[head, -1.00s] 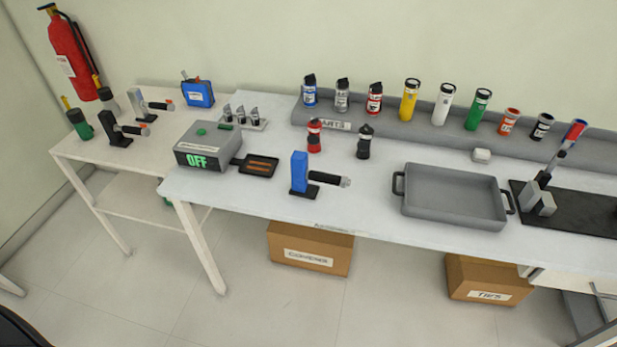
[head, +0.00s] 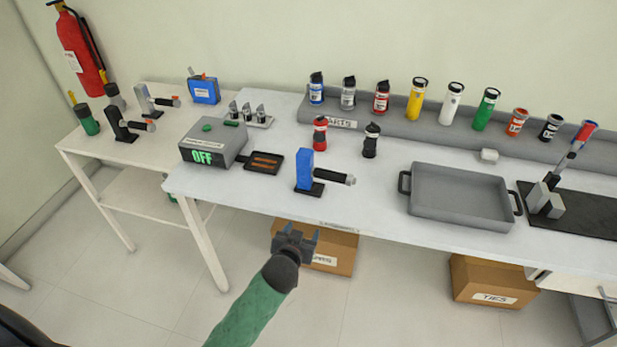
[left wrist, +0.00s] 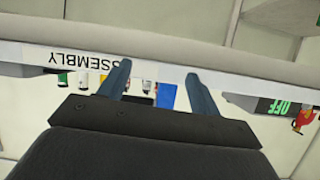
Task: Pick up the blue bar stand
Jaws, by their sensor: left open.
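The blue bar stand (head: 304,170) stands upright on a small black base on the white table, near its front edge. A black bar with a silver tip sticks out from it to the right. My left gripper (head: 297,235) is open and empty, in front of the table edge and below the stand in the head view. In the left wrist view, the two fingers (left wrist: 155,82) are spread apart and point at the table edge. A blue patch (left wrist: 166,96) shows between them, probably the stand, largely hidden by the gripper body. My right gripper is not in view.
The grey box reading OFF (head: 212,143) and a small black tray (head: 250,168) are left of the stand. Red (head: 320,133) and black (head: 371,140) bottles stand behind it. A large grey tray (head: 460,216) is to the right. The table's front edge (head: 400,232) lies between gripper and stand.

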